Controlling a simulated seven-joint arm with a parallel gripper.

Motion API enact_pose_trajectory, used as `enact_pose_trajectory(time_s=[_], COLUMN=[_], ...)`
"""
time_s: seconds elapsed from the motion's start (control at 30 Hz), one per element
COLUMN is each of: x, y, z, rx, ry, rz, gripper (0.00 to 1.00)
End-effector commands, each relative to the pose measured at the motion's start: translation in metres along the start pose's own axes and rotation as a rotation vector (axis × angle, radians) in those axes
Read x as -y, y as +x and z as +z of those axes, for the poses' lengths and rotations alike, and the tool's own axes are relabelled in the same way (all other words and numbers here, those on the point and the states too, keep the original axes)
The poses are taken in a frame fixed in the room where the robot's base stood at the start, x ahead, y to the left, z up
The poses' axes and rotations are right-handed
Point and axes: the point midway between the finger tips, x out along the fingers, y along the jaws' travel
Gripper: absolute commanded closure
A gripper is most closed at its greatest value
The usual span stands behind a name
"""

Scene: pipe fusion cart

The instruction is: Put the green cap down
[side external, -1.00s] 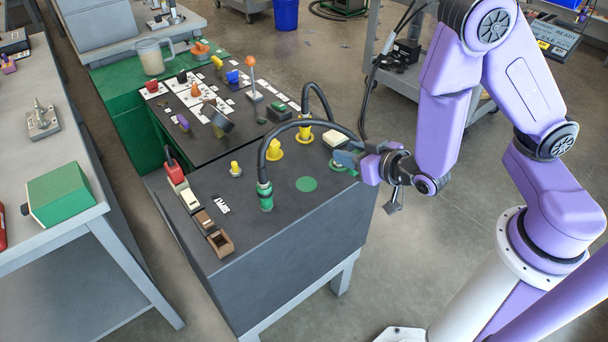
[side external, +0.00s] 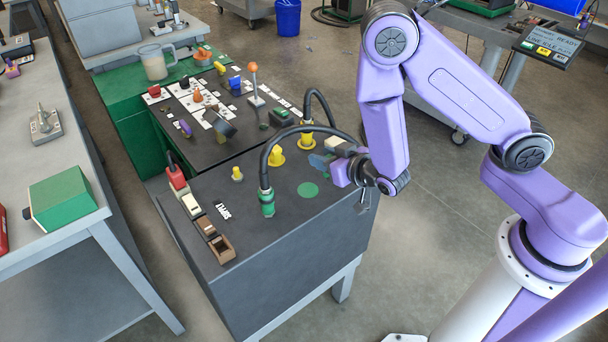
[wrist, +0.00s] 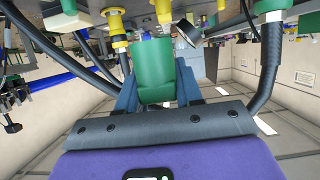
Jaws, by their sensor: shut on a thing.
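The green cap (wrist: 153,70) sits upright in the picture between the two blue-grey fingers of my gripper (wrist: 156,88) in the wrist view. My gripper is shut on it. In the side view my gripper (side external: 324,159) is over the right rear part of the dark cart top (side external: 285,215). The cap is mostly hidden there by the fingers, and I cannot tell whether it touches the top. A flat green disc (side external: 308,189) lies on the cart top, nearer the camera than my gripper.
A black hose with a green end (side external: 267,203) arches up left of the disc. Yellow fittings (side external: 277,156) and a cream block (side external: 333,144) stand close to my gripper.

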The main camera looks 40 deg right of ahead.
Motion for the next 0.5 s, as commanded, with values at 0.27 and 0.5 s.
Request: enact_pose_trajectory(time_s=[0.27, 0.5], x=[0.008, 0.013], y=[0.050, 0.072], z=[0.021, 0.033], rx=[0.001, -0.001], ry=[0.000, 0.000], rz=[0.004, 0.001], gripper=[0.93, 0.93])
